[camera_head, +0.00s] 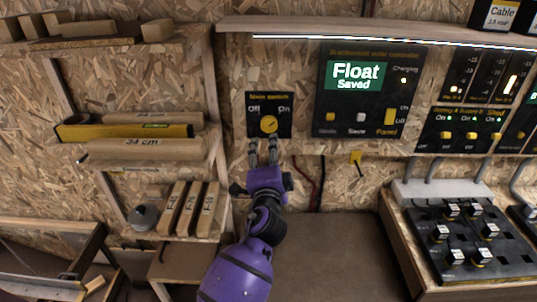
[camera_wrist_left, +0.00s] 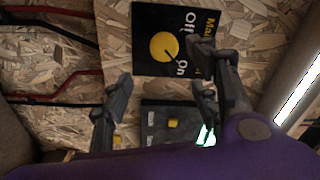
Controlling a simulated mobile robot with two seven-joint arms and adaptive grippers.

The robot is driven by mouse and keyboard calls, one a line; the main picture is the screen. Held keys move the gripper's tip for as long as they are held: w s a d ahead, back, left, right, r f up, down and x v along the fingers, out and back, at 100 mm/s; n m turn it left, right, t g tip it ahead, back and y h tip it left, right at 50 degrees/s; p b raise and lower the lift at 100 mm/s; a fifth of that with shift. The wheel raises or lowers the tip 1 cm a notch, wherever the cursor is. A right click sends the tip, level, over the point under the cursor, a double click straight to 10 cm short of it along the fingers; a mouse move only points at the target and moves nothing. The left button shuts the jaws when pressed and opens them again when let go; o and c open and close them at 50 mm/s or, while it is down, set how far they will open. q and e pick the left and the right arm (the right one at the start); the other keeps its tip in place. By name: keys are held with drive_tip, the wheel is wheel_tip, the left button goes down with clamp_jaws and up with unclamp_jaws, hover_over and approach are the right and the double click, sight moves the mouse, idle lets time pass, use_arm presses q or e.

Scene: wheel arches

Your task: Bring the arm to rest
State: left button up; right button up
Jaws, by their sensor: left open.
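My left arm rises from the bottom of the head view. My left gripper (camera_head: 263,152) is open and empty, with its fingertips just below the yellow knob (camera_head: 269,124) of the main switch panel (camera_head: 254,103). In the left wrist view the two fingers of this gripper (camera_wrist_left: 160,92) are spread apart, and the knob (camera_wrist_left: 164,46) sits beyond them, with nothing between the fingers. The knob's dark mark appears to point toward "On". My right gripper is in neither view.
A controller (camera_head: 345,105) reading "Float Saved" hangs right of the switch. Left are shelves with wood blocks and a yellow level (camera_head: 125,131). Cables (camera_head: 310,180) hang beside the gripper. A black board with several labelled knobs (camera_head: 470,240) lies at right. The brown surface (camera_head: 325,255) is bare.

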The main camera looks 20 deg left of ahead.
use_arm(q)
drive_tip(key=s+d+f+n+g+h, duration=0.1)
drive_tip(key=s+d+f+n+h, duration=0.1)
drive_tip(key=s+f+n, duration=0.3)
drive_tip(key=s+d+f+g+h, duration=0.1)
drive_tip(key=s+f+h, duration=0.15)
drive_tip(key=f, duration=0.55)
drive_tip(key=s+a+f+n+g, duration=0.1)
drive_tip(key=s+f+n+g, duration=0.1)
drive_tip(key=s+f, duration=0.5)
drive_tip(key=s+a+f+n+g+p, duration=0.1)
drive_tip(key=s+f, duration=0.6)
drive_tip(key=s, duration=1.1)
drive_tip(key=s+a+f+n+g, duration=0.1)
drive_tip(key=s+f+n+g, duration=0.2)
drive_tip(key=s+f, duration=0.4)
drive_tip(key=s+g+h, duration=0.1)
drive_tip(key=s, duration=0.4)
drive_tip(key=shift+s+f, duration=0.15)
drive_tip(key=shift+f, duration=0.05)
